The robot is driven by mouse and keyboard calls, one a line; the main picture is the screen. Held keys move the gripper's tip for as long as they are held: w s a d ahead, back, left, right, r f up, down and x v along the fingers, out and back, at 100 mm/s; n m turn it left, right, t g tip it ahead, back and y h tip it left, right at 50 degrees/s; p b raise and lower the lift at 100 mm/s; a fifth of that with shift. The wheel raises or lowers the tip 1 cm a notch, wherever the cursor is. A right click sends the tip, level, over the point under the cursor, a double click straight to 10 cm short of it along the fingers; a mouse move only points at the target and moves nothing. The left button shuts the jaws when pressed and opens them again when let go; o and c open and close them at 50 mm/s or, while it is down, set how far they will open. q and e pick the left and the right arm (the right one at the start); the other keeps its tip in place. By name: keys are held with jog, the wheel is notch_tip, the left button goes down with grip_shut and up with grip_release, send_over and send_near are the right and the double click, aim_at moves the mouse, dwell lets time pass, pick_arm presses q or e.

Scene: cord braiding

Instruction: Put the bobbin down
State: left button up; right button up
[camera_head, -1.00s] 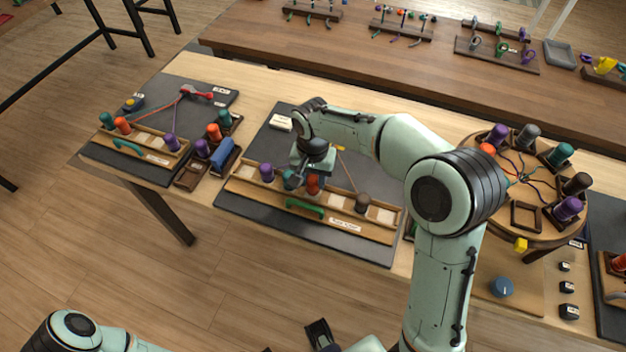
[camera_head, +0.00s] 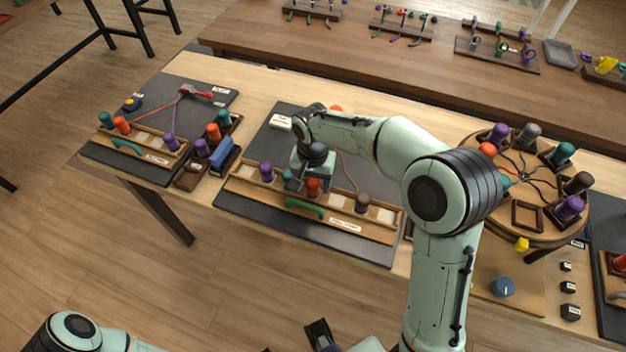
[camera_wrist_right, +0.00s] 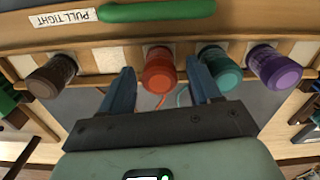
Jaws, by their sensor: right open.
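An orange bobbin (camera_head: 313,187) stands in the wooden rack (camera_head: 334,218) on the middle dark board. It also shows in the right wrist view (camera_wrist_right: 158,76), between the two blue fingers of my right gripper (camera_wrist_right: 160,90). The fingers are open, with a gap on each side of the bobbin. In the head view, my right gripper (camera_head: 308,178) is just behind and above the rack. A teal bobbin (camera_wrist_right: 218,68) and a purple bobbin (camera_wrist_right: 273,67) stand to one side, a brown bobbin (camera_wrist_right: 52,76) to the other. A dark finger-like part (camera_head: 318,332) at the bottom may be my left gripper; its jaw state is unclear.
The rack's front has a green handle (camera_head: 304,208) and a "PULL TIGHT" label (camera_wrist_right: 62,17). The teal bobbin is close beside one right finger. A round braiding stand (camera_head: 470,160) with several bobbins is at right. Another rack board (camera_head: 205,90) is at left.

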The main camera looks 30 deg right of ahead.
aim_at(313, 181)
jog(key=shift+r, duration=0.35)
notch_tip(313, 181, up, 12)
jog(key=p, duration=0.2)
dwell(0.3)
